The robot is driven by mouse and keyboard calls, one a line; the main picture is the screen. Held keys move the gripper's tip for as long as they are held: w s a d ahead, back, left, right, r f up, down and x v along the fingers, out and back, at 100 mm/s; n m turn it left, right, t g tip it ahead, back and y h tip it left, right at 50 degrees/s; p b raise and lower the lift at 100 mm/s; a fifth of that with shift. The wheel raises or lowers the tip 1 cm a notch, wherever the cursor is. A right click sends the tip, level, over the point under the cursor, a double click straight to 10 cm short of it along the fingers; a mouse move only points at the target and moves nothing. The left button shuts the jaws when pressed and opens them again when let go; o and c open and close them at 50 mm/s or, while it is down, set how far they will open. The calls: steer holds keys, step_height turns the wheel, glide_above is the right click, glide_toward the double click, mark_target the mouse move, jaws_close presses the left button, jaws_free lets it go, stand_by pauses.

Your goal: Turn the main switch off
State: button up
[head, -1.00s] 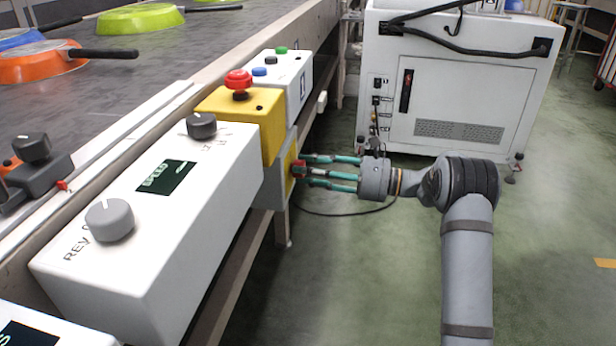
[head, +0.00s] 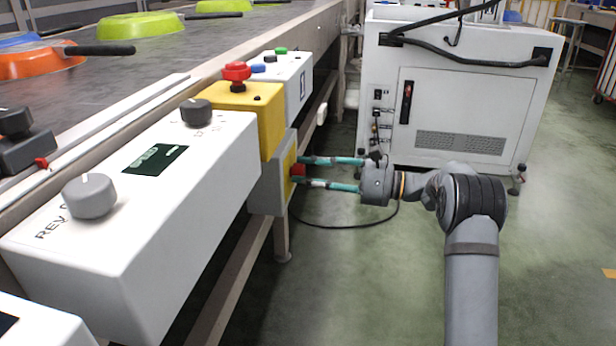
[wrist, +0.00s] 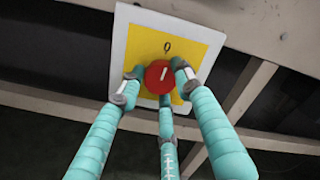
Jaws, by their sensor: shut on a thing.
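The main switch is a red round knob (wrist: 158,78) on a yellow plate (wrist: 148,42) with a white border. A "0" is printed above the knob in the wrist view, and the knob's white mark points up, roughly toward it. In the head view the red knob (head: 298,171) is on the side of a grey box (head: 268,187) below the yellow box. My gripper (wrist: 160,82) has three teal fingers closed around the knob, one on each side and one below. In the head view my gripper (head: 299,170) reaches it from the right.
A yellow box with a red emergency button (head: 236,72) sits above the switch. White control boxes with a grey knob (head: 90,196) and a black knob (head: 196,112) line the conveyor (head: 230,40). A white cabinet (head: 455,95) stands behind my arm. The green floor is open.

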steer(key=shift+s+r, duration=0.1)
steer(key=shift+r, duration=0.05)
steer(key=o, duration=1.2)
steer(key=shift+c, duration=0.2)
steer(key=shift+d, duration=0.1)
steer(key=s+d, duration=0.2)
steer(key=d, duration=0.9)
steer(key=shift+d+f, duration=0.2)
steer(key=shift+d, duration=0.15)
steer(key=a, duration=0.4)
steer(key=w+a, duration=0.1)
steer(key=a, duration=0.3)
steer(key=w+a, duration=0.1)
steer(key=a, duration=0.3)
steer(key=shift+r, duration=0.15)
